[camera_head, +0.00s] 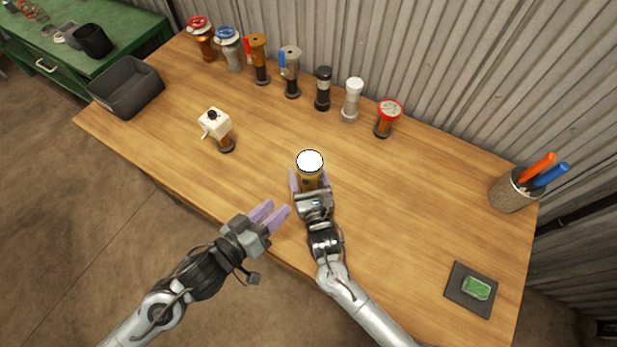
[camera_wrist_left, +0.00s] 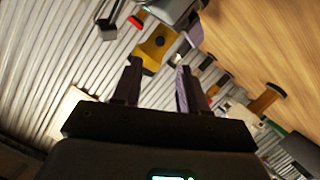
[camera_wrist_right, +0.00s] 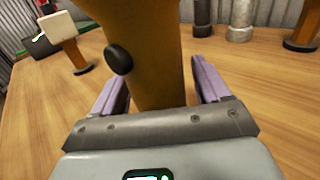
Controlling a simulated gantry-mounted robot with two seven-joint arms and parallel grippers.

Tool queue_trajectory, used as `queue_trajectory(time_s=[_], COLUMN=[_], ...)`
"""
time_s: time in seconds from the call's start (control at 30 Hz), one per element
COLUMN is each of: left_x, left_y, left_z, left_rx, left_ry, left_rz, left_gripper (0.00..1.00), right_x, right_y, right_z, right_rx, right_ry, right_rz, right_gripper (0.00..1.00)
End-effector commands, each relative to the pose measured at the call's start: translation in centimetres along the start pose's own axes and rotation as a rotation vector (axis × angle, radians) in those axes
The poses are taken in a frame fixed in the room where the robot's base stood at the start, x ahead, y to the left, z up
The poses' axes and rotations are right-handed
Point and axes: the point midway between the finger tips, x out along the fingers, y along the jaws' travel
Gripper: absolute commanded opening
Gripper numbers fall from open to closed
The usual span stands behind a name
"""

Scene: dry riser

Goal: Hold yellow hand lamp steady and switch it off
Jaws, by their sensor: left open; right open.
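The yellow hand lamp (camera_head: 309,181) stands on the table near its front edge, with a bright white top. My right gripper (camera_head: 309,181) is open, its purple fingers on either side of the lamp body. The right wrist view shows the lamp's yellow-brown body (camera_wrist_right: 155,70) between the spread fingers (camera_wrist_right: 160,88), with a gap beside the right finger. A round black button (camera_wrist_right: 118,58) is on its side. My left gripper (camera_head: 269,216) is open and empty, left of and nearer than the lamp. In the left wrist view the lamp (camera_wrist_left: 153,50) lies beyond the open fingers (camera_wrist_left: 156,75).
A white block-topped fitting (camera_head: 216,125) stands left of the lamp. Several valve-like fittings (camera_head: 291,72) line the back. A dark bin (camera_head: 127,88) is at far left, a pen cup (camera_head: 512,192) at right, and a dark pad (camera_head: 460,296) with a green piece at front right.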

Motion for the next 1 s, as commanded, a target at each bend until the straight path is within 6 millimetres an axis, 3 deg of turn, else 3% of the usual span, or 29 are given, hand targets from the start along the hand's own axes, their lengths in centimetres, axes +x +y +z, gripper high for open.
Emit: queue_trajectory(time_s=[0.13,0.57,0.83,1.0], left_x=[0.0,0.0,0.0,0.0], left_y=[0.0,0.0,0.0,0.0], left_z=[0.0,0.0,0.0,0.0], left_rx=[0.0,0.0,0.0,0.0], left_ry=[0.0,0.0,0.0,0.0], left_rz=[0.0,0.0,0.0,0.0], left_gripper=[0.43,0.43,0.01,0.0], right_x=[0.0,-0.02,-0.02,-0.03], right_y=[-0.01,-0.02,-0.02,-0.02], right_z=[0.01,0.01,0.01,0.0], right_rx=[0.0,0.0,0.0,0.0], right_ry=[0.0,0.0,0.0,0.0], right_rz=[0.0,0.0,0.0,-0.001], right_gripper=[0.72,0.08,0.07,0.07])
